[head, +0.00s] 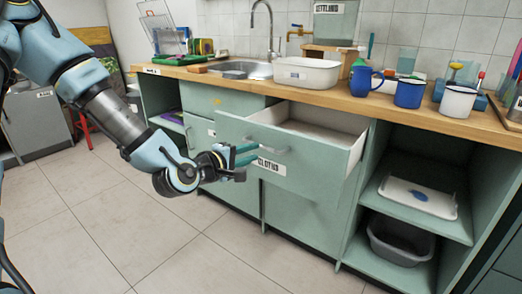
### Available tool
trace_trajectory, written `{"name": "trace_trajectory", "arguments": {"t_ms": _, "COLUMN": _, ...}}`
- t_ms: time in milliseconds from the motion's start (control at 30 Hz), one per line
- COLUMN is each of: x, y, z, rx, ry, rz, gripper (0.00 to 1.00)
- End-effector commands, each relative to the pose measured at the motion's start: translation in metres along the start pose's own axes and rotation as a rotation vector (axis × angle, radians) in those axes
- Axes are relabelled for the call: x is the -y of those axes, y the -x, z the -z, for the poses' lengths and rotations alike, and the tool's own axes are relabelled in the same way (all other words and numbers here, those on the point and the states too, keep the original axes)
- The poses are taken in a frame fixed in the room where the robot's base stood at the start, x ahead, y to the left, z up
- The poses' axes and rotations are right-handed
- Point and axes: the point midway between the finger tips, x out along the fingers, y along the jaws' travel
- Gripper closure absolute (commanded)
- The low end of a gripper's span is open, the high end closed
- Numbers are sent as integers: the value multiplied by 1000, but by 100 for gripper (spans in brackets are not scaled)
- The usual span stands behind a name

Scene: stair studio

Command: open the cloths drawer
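The cloths drawer (308,157) is a pale green drawer with a white label that reads roughly "CLOTHS". It stands pulled out from the cabinet under the worktop, and its pale inside shows empty in the part I can see. Its light bar handle (270,146) is on the front, above the label. My gripper (254,153) is at the drawer front, close to the left part of the handle. Its two teal fingers show a gap between them. I cannot tell whether they touch the handle.
The wooden worktop (440,123) above carries a white basin (306,73), blue and white mugs and a sink. An open shelf at right holds a white tray (417,197) and a grey tub (400,240). The tiled floor (150,230) in front is clear.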

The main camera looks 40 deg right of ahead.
Motion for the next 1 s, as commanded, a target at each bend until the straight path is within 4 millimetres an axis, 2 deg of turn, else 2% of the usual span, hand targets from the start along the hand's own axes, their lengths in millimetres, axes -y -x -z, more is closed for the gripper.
{"name": "trace_trajectory", "arguments": {"t_ms": 100, "x": 0, "y": 20, "z": 1, "rx": -1, "ry": 0, "rz": 2, "gripper": 73}}
{"name": "trace_trajectory", "arguments": {"t_ms": 300, "x": 0, "y": 37, "z": 0, "rx": 0, "ry": 0, "rz": 0, "gripper": 73}}
{"name": "trace_trajectory", "arguments": {"t_ms": 867, "x": 0, "y": 38, "z": 0, "rx": 0, "ry": -1, "rz": 1, "gripper": 73}}
{"name": "trace_trajectory", "arguments": {"t_ms": 933, "x": 4, "y": 40, "z": 3, "rx": -3, "ry": -19, "rz": 21, "gripper": 73}}
{"name": "trace_trajectory", "arguments": {"t_ms": 1000, "x": 16, "y": 44, "z": 12, "rx": -11, "ry": -74, "rz": 81, "gripper": 73}}
